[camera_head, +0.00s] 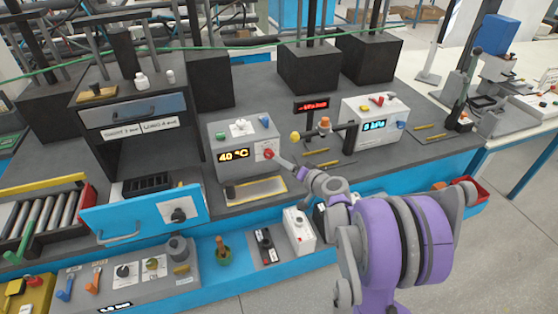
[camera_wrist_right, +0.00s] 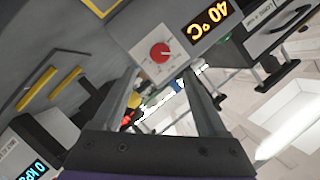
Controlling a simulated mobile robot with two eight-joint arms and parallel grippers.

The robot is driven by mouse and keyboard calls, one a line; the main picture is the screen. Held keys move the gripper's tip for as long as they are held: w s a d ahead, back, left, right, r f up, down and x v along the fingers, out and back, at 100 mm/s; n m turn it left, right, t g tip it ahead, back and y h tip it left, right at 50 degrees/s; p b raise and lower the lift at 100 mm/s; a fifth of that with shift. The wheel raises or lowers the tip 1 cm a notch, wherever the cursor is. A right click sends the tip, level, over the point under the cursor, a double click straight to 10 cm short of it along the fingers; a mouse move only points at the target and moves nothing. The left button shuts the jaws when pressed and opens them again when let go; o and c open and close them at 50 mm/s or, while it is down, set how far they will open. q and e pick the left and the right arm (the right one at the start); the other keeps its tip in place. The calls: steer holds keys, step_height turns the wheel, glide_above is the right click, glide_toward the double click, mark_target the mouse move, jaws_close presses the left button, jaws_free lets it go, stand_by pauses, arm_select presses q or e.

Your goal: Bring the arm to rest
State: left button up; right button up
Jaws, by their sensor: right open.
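My right arm (camera_head: 405,240), purple and grey, comes in from the lower right and reaches over the bench's front edge. My right gripper (camera_head: 284,162) points at the red dial (camera_head: 268,154) on the grey 40 °C box (camera_head: 216,136). In the right wrist view my gripper (camera_wrist_right: 165,75) is open, its two fingers apart with nothing held between them. The red dial (camera_wrist_right: 159,52) appears just beyond the fingertips there, on its pale panel. The exact gap between fingers and dial is hard to tell. My left gripper is not in view.
An open blue drawer (camera_head: 143,222) juts out at left. A 0 kPa box (camera_head: 375,122) and a stand with a red display (camera_head: 312,106) are to the right. A white switch box (camera_head: 298,230) sits on the lower blue ledge beneath my arm. Floor is clear at front right.

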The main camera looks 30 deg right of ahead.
steer(key=shift+v, duration=0.85)
steer(key=shift+a, duration=0.1)
